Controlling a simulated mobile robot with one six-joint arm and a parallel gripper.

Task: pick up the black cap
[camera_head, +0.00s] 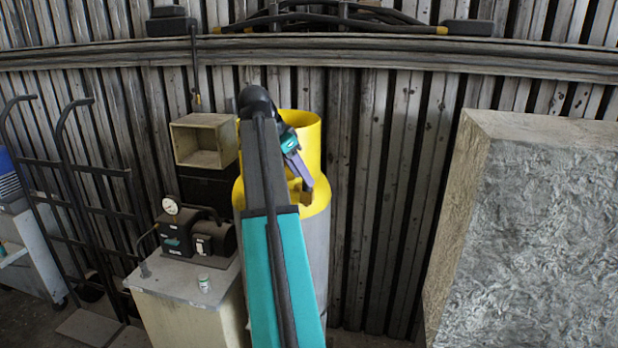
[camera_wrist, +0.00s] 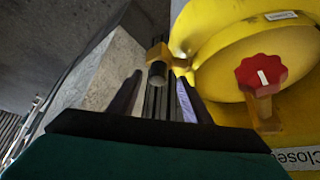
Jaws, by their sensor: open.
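In the wrist view, a small dark cylinder, apparently the black cap (camera_wrist: 157,74), shows its paler round end toward me. It sits on a brass-yellow fitting (camera_wrist: 160,52) beside the yellow housing (camera_wrist: 225,45). My gripper (camera_wrist: 160,80) is open, with one finger to the left of the cap and one to its right. The cap appears between the fingertips, and I cannot tell whether they reach it in depth. In the head view, my gripper (camera_head: 304,178) is at the front of the grey cylinder's yellow top (camera_head: 310,135). The cap cannot be made out there.
A red knob (camera_wrist: 262,73) stands right of the gripper, above a partly visible label (camera_wrist: 297,158). A bench (camera_head: 180,285) with a gauge unit (camera_head: 185,230) is left of the cylinder. A large rough block (camera_head: 545,230) stands at right. A corrugated wall is behind.

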